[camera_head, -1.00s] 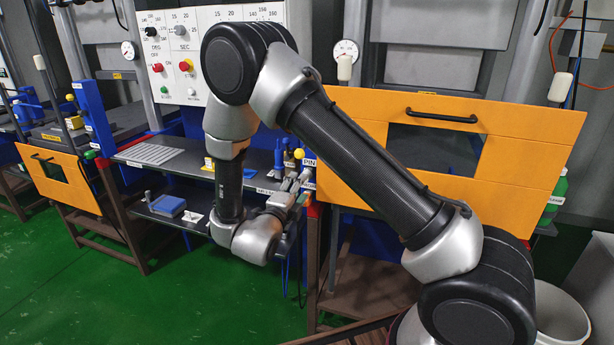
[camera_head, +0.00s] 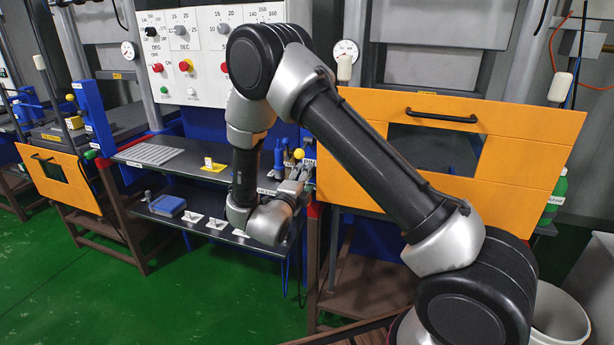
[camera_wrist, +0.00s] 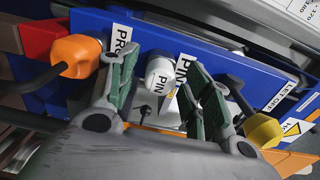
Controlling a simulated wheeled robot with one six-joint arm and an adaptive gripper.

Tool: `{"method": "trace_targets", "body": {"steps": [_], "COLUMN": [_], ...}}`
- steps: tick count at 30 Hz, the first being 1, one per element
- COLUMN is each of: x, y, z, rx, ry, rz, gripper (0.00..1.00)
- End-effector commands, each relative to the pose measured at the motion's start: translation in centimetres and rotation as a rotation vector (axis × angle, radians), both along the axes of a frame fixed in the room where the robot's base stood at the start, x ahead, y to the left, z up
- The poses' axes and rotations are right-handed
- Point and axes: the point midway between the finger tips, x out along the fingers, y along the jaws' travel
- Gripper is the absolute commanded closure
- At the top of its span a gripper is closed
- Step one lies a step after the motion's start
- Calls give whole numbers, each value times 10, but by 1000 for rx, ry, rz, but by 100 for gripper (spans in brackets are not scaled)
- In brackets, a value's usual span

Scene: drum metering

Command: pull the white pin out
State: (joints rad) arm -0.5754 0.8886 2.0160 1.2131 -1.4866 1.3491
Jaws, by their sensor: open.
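The white pin (camera_wrist: 160,76) is a short white knob on the front of a blue panel (camera_wrist: 218,62) in the wrist view, next to a label reading PIN. My gripper (camera_wrist: 158,82) is open, with one finger to the left of the white pin and the other to its right. The fingers appear apart from it. In the head view my gripper (camera_head: 296,182) reaches toward the blue panel beside the orange door, and the white pin cannot be made out there.
An orange knob (camera_wrist: 78,56) sits left of the fingers and a yellow knob (camera_wrist: 262,130) right of them. An orange door (camera_head: 500,130) with a black handle stands right of my gripper in the head view. A shelf with blue items (camera_head: 168,206) lies left.

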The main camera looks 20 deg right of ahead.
Motion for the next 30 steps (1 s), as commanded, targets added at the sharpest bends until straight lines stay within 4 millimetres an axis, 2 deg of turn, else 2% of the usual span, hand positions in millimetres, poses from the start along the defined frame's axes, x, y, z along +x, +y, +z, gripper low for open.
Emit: {"method": "trace_targets", "body": {"steps": [18,20,27,30], "x": [0,0,0,0], "y": [0,0,0,0], "z": [0,0,0,0], "rx": [0,0,0,0], "ry": [0,0,0,0], "rz": [0,0,0,0], "gripper": [50,58,100,100]}}
